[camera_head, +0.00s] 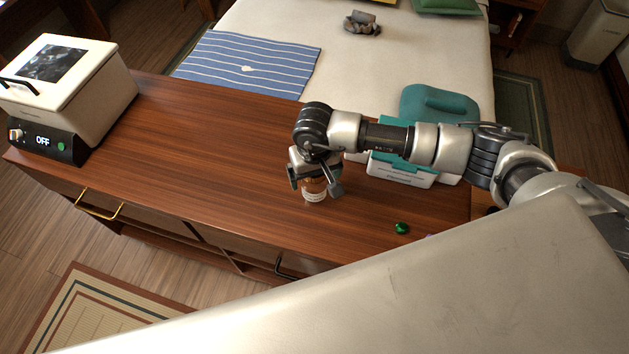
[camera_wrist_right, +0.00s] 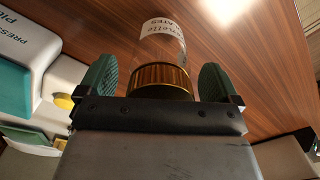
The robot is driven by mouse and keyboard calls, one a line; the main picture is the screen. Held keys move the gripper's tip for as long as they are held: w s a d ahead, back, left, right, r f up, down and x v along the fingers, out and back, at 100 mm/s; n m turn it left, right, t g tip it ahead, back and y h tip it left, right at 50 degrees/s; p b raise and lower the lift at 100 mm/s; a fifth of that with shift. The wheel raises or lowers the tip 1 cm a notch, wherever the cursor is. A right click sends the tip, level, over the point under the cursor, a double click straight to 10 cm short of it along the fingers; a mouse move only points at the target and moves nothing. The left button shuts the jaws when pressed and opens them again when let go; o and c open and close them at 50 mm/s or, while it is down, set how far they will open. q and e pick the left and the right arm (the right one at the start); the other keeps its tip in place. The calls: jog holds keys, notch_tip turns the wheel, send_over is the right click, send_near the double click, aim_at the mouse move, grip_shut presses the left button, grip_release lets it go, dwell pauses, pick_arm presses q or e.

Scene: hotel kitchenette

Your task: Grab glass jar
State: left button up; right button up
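The glass jar (camera_head: 314,196) stands on the brown wooden counter, with a white label and a brownish upper part. In the right wrist view the jar (camera_wrist_right: 162,50) shows a ribbed golden-brown lid and clear glass with a label. My right gripper (camera_head: 316,184) is over the jar from above. In the right wrist view the green finger pads of my right gripper (camera_wrist_right: 156,82) are on either side of the lid, with a visible gap on each side. It is open and not gripping. My left gripper is not in view.
A white box appliance (camera_head: 75,95) with an "OFF" display stands at the counter's left end. A teal and white case (camera_head: 400,174) stands behind my right arm. A small green object (camera_head: 402,228) lies right of the jar. The counter (camera_head: 200,140) left of the jar is clear.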

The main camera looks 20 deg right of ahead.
jog(key=c, duration=1.1)
jog(key=shift+o, duration=0.2)
jog(key=shift+r, duration=0.1)
